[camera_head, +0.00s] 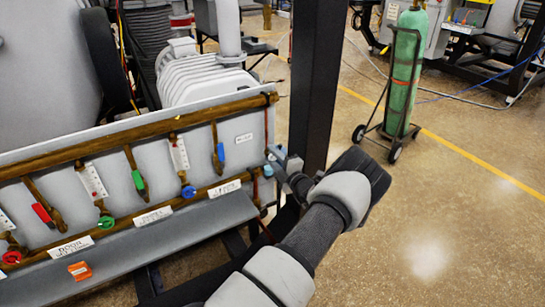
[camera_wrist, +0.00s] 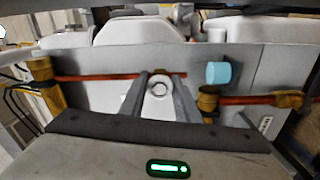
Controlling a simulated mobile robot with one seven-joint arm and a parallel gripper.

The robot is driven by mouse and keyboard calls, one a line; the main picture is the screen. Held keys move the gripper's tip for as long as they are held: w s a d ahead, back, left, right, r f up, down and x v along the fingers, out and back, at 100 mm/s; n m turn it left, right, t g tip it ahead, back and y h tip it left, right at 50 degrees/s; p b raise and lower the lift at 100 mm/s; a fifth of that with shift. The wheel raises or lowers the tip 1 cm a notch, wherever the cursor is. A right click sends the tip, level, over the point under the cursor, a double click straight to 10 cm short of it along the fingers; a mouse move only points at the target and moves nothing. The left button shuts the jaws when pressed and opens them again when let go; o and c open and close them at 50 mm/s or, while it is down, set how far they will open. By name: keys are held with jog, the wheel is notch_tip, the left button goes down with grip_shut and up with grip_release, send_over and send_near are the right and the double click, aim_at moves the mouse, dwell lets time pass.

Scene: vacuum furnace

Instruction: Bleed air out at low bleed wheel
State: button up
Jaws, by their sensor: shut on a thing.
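A small grey round wheel (camera_wrist: 160,88) with a ring-shaped face sits on the side of the panel in the wrist view. My gripper (camera_wrist: 160,92) has its two fingers on either side of it and is shut on it. In the head view my gripper (camera_head: 278,160) is at the right end of the grey valve panel (camera_head: 95,180), with my arm reaching in from the lower right. The wheel itself is too small and covered to make out there. No label for it is legible.
A light-blue cylinder (camera_wrist: 223,73) is right of the fingers, near copper pipe with brass fittings (camera_wrist: 208,100). Coloured valve handles (camera_head: 138,180) line the panel's front. A dark post (camera_head: 315,80) stands just behind my gripper. A green gas bottle (camera_head: 405,70) stands on a cart; floor at right is clear.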

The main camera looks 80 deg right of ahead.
jog(key=shift+f, duration=0.1)
jog(key=o, duration=1)
jog(key=shift+o, duration=0.2)
jog(key=v, duration=1.7)
jog(key=shift+s+a+p, duration=0.2)
jog(key=shift+p, duration=0.25)
